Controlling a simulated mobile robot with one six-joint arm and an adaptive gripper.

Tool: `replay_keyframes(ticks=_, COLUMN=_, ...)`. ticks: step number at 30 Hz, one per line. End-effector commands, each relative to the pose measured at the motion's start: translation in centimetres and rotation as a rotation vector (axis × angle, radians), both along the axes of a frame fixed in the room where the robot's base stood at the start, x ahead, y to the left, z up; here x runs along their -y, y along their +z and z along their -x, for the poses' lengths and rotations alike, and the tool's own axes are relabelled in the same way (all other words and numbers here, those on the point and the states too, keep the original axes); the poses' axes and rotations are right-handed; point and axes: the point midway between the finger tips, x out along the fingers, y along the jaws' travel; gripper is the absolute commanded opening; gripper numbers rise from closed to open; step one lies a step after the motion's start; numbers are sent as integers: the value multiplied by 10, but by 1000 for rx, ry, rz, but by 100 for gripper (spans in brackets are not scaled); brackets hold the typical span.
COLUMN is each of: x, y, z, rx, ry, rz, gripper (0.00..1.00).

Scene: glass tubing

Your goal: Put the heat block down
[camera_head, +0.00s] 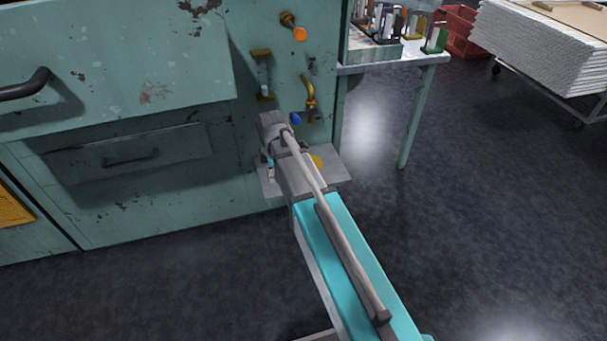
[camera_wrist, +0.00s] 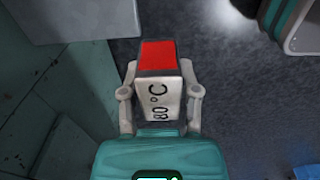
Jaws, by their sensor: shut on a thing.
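The heat block (camera_wrist: 158,85) shows in the wrist view as a white block with a red face and dark lettering that reads 80 °C. My gripper (camera_wrist: 160,92) is shut on it, with one pale grey finger on each side. Dark floor shows around and below the block. In the head view my arm reaches toward the green cabinet, and I cannot make out the block or the fingers there. What lies directly under the block is hidden.
A grey shelf (camera_head: 270,194) juts from the green cabinet (camera_head: 150,210); valves and fittings (camera_head: 309,92) sit above it. A side table (camera_head: 390,60) with small racks stands behind to the right. Red crates (camera_head: 460,32) and a cart of white stacks (camera_head: 540,45) are farther right. Floor is open at right.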

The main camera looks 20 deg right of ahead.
Motion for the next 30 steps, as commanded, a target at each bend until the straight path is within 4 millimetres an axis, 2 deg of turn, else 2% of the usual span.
replay_keyframes(ticks=17, x=1, y=-6, z=-4, rx=0, ry=3, rz=0, gripper=0)
replay_keyframes(ticks=23, x=6, y=-17, z=-25, rx=0, ry=3, rz=0, gripper=0)
replay_keyframes(ticks=30, x=17, y=-36, z=-65, rx=0, ry=2, rz=0, gripper=0)
